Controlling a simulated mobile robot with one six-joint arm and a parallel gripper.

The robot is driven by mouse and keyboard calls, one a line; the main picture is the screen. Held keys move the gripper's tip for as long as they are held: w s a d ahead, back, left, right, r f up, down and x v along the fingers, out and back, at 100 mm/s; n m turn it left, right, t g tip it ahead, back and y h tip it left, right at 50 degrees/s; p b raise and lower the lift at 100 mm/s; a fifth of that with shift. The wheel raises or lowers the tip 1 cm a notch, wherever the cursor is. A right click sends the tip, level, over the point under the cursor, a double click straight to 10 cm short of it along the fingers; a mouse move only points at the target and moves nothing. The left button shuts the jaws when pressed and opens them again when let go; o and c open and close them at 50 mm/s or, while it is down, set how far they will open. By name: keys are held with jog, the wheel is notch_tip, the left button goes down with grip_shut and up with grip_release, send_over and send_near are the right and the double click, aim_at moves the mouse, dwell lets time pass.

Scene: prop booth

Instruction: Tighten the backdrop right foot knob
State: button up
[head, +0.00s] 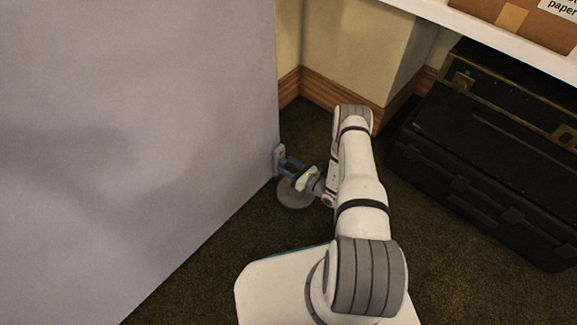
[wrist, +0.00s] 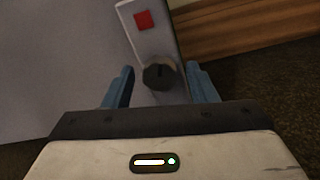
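The grey backdrop panel (head: 140,120) fills the left of the head view, and its light grey foot plate (wrist: 155,40) shows in the wrist view with a red square on it. The dark round knob (wrist: 158,77) sits on this plate below the red square. My gripper (head: 285,164) is low by the panel's right edge. In the wrist view its blue fingers (wrist: 160,72) stand open, one on each side of the knob, with a gap showing on both sides. The knob is too small to make out in the head view.
Wooden skirting (head: 325,90) runs along the wall behind. Black cases (head: 485,160) stand at the right, under a white shelf (head: 500,35) with a cardboard box (head: 525,20).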

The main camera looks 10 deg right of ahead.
jog(key=c, duration=0.9)
jog(key=shift+m, duration=0.3)
jog(key=m+b, duration=0.2)
jog(key=m, duration=0.1)
jog(key=shift+f+m, duration=0.15)
jog(key=shift+m, duration=0.15)
jog(key=m+b, duration=0.2)
jog(key=m, duration=0.2)
jog(key=shift+m, duration=0.3)
jog(key=m+b, duration=0.1)
jog(key=m, duration=0.3)
jog(key=shift+m, duration=0.3)
jog(key=shift+m+t+b, duration=0.3)
jog(key=shift+m+b, duration=0.3)
jog(key=shift+m, duration=1.7)
jog(key=o, duration=1)
